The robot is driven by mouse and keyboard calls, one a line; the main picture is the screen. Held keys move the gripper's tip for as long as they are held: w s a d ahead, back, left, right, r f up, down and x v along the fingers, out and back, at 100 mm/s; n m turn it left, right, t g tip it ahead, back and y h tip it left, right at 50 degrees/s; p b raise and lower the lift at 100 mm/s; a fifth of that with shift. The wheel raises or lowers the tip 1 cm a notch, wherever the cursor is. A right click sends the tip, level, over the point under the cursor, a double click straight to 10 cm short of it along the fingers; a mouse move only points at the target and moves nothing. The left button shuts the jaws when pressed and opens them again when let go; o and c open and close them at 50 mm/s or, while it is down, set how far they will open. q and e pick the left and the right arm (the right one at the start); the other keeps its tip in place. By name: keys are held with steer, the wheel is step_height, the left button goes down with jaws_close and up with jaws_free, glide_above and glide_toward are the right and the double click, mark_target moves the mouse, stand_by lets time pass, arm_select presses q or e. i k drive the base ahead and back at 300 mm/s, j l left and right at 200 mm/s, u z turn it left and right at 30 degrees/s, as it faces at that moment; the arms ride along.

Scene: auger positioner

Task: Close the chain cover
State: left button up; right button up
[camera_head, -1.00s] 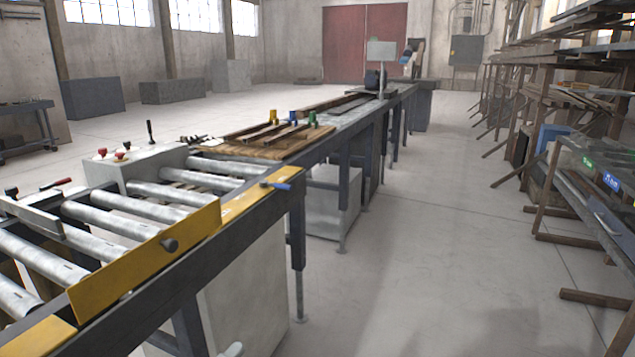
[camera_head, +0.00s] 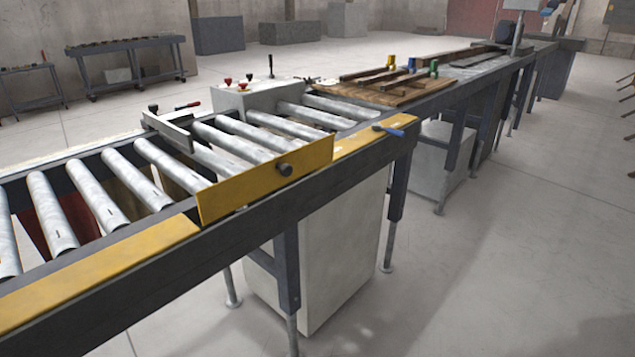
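A yellow chain cover (camera_head: 245,187) with a dark round knob (camera_head: 284,169) stands upright along the near side of the roller conveyor (camera_head: 330,208). Flat yellow strips lie along the frame on both sides of it, one at the lower left (camera_head: 100,268) and one at the right (camera_head: 372,134). Neither of my grippers is in view.
A grey control box (camera_head: 258,97) with red knobs and a lever stands behind the rollers. A wooden board with clamps (camera_head: 395,88) lies further along the line. Open concrete floor (camera_head: 500,270) lies on the near right side.

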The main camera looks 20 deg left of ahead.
mark_target(217, 200)
steer(key=i+l+u, duration=0.2)
steer(key=i+u, duration=0.2)
steer(key=i+l+u, duration=0.3)
steer(key=u, duration=0.15)
steer(key=i+l+u, duration=0.4)
steer(key=k+l, duration=0.05)
steer(key=k, duration=0.05)
